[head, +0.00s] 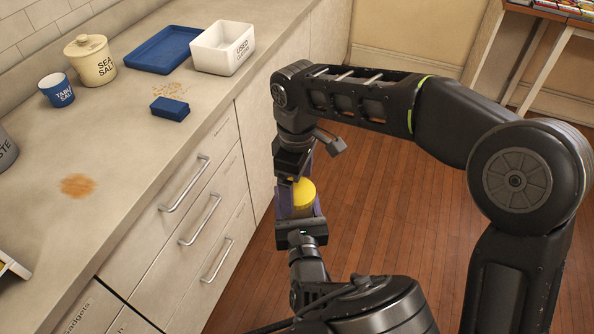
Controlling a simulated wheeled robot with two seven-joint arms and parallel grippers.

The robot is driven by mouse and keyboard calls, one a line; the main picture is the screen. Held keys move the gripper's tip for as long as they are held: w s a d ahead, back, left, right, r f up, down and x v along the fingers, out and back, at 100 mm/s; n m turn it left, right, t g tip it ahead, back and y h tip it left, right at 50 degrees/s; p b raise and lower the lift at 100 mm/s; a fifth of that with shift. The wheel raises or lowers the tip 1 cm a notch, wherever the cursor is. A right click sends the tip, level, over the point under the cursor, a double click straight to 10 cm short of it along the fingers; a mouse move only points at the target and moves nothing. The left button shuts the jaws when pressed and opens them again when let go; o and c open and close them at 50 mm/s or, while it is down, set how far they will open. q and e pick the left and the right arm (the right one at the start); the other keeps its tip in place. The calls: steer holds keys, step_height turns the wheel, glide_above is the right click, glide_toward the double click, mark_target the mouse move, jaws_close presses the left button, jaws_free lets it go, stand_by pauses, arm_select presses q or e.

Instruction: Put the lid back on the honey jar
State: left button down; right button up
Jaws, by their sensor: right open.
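My right gripper (297,179) is open and points down from above, right at the lid. Its black body and fingers hide part of the lid's far side.
The counter (120,150) on the left holds a sea salt jar (91,62), a blue table salt cup (57,91), a blue tray (155,50), a white used-spoons bin (222,48) and a blue sponge (170,108). A brown stain (77,186) marks it. Drawer handles (184,184) stick out beside my grippers.

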steer(key=shift+f, duration=0.5)
steer(key=c, duration=1.5)
steer(key=shift+m, duration=0.8)
steer(key=o, duration=1.6)
steer(key=shift+r, duration=0.15)
steer(key=shift+r, duration=2.1)
steer(key=shift+c, duration=0.2)
